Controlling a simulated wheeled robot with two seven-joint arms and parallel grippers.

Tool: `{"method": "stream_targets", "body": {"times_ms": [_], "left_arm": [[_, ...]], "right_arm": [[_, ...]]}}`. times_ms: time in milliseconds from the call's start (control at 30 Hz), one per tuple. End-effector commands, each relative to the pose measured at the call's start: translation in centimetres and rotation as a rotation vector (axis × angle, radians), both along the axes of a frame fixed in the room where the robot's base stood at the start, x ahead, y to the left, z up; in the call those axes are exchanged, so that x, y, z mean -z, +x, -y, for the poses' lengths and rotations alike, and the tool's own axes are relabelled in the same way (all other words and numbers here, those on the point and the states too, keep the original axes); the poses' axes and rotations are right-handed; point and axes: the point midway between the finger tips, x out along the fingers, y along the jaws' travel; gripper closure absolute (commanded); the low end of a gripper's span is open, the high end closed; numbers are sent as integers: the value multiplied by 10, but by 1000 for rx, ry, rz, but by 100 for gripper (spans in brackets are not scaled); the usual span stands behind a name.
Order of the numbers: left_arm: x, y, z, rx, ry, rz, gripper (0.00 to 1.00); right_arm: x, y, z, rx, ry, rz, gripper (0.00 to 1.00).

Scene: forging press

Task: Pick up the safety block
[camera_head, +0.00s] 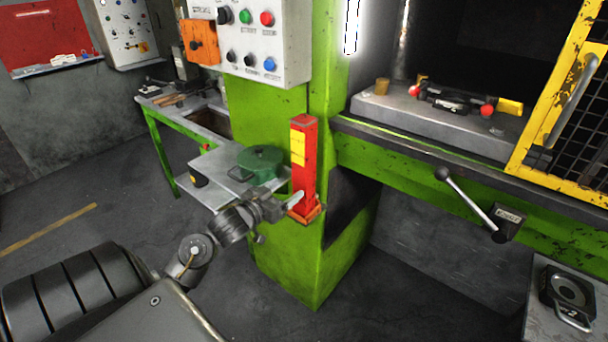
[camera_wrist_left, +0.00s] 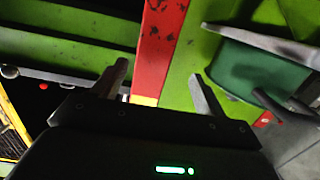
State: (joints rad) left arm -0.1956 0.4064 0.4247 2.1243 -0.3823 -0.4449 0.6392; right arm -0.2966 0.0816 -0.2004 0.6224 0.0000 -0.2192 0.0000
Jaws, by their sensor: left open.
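The safety block (camera_head: 309,168) is an upright red bar with a yellow label. It stands in a small orange holder (camera_head: 307,215) on the front of the green press column. My left gripper (camera_head: 291,204) is open at the lower part of the block, and one finger overlaps the block's left edge in the head view. In the left wrist view the red block (camera_wrist_left: 160,40) lies between the two spread fingers of the left gripper (camera_wrist_left: 160,86). I cannot tell whether either finger touches it. My right gripper is not in view.
A small grey table (camera_head: 215,170) with a green object (camera_head: 260,160) stands close left of the block. A button panel (camera_head: 248,45) hangs above. The press bed (camera_head: 430,125), a lever (camera_head: 468,200) and a yellow mesh guard (camera_head: 548,110) are to the right.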

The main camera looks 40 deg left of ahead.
Motion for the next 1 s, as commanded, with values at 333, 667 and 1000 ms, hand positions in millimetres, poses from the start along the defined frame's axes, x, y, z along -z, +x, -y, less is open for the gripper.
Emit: {"method": "stream_targets", "body": {"times_ms": [333, 667, 1000], "left_arm": [[-54, -5, 6, 24, 28, 97, 27], [-54, 42, 5, 24, 27, 96, 27], [-56, 59, 5, 24, 26, 96, 27]], "right_arm": [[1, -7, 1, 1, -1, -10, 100], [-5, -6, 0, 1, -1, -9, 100], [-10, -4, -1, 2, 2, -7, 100]]}}
